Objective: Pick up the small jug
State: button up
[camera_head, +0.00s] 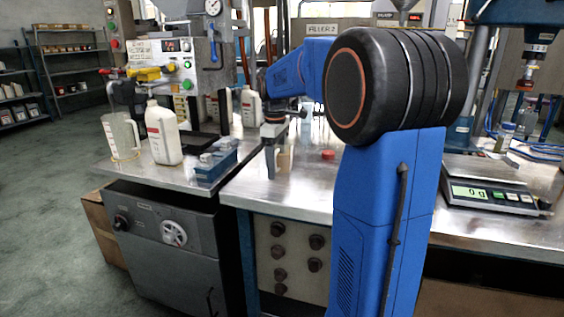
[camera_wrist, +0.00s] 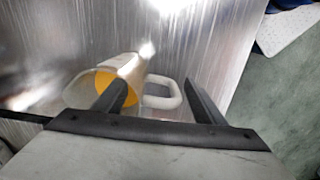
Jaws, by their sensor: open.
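The small jug (camera_wrist: 85,90) is pale and translucent with a yellow inside. In the wrist view it is at lower left on the shiny metal top, its handle (camera_wrist: 165,93) to the right. My gripper (camera_wrist: 155,86) is open, one finger over the jug's body side and the other beyond the handle; the handle shows between them. I cannot tell whether the fingers touch it. In the head view my gripper (camera_head: 272,150) points down at the bench's left part. A pale yellowish patch (camera_head: 285,160) behind the finger seems to be the jug, mostly hidden.
A larger clear jug (camera_head: 122,138) and a white bottle (camera_head: 163,133) stand on the left bench. A blue block holder (camera_head: 216,160) is near its front edge. A small red thing (camera_head: 328,155) lies right of my gripper. A scale (camera_head: 489,193) sits at right.

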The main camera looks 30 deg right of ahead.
jog(key=c, duration=1.5)
jog(key=shift+o, duration=0.2)
jog(key=shift+r, duration=0.2)
